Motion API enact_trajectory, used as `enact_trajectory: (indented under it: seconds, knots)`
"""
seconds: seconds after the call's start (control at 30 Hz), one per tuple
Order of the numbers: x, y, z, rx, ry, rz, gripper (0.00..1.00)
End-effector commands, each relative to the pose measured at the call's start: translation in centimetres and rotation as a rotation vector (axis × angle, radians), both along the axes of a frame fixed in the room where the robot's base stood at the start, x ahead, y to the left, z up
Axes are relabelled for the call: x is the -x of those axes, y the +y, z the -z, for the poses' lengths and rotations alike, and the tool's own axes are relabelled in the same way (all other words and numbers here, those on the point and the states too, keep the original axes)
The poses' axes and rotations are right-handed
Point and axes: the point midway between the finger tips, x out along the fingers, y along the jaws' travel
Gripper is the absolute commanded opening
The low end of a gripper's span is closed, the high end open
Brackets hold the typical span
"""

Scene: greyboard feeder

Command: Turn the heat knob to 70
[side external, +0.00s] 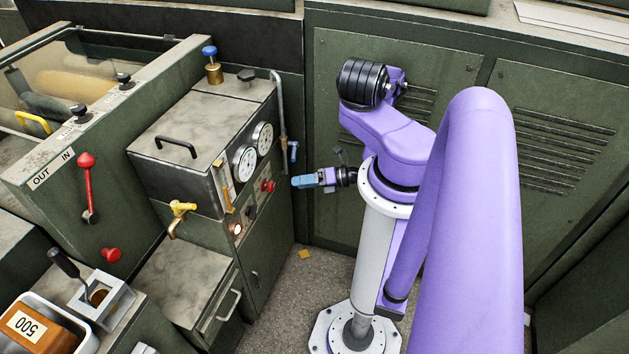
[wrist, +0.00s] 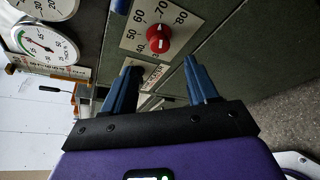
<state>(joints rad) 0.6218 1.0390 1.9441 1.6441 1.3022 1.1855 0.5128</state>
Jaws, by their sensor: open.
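The red heat knob (wrist: 157,38) sits on a pale dial plate (wrist: 131,43) marked from 40 to 80 in the wrist view. I cannot tell which number its pointer marks. In the side view the knob is a small red spot (side external: 268,185) on the cabinet front. My gripper (wrist: 161,64) is open, with its two blue fingers apart and nothing between them. The knob appears just beyond the fingertips, roughly in line with the gap. In the side view my gripper (side external: 296,182) is right of the knob, with a visible space between them.
Two white gauges (side external: 253,149) sit above the knob. A black knob (side external: 250,212) and a lit lamp (side external: 237,229) are lower left of it. A pipe with a blue handle (side external: 293,151) runs close above my gripper.

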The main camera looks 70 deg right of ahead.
Motion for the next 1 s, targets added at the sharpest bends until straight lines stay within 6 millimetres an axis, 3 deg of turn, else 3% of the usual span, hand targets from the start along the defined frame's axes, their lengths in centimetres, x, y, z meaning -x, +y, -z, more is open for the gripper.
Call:
enact_trajectory:
  seconds: [0.1, 0.3, 0.73, 0.87, 1.0]
  knots:
    - [1.7, -0.6, -0.4, 0.000, 0.000, 0.005, 0.58]
    - [3.3, -1.1, -0.8, -0.001, 0.000, 0.002, 0.58]
    - [3.5, -1.0, -0.9, 0.000, 0.001, -0.010, 0.58]
    - [3.0, 0.8, -0.9, 0.007, 0.005, -0.125, 0.58]
    - [2.5, 5.0, -1.0, 0.037, 0.015, -0.419, 0.58]
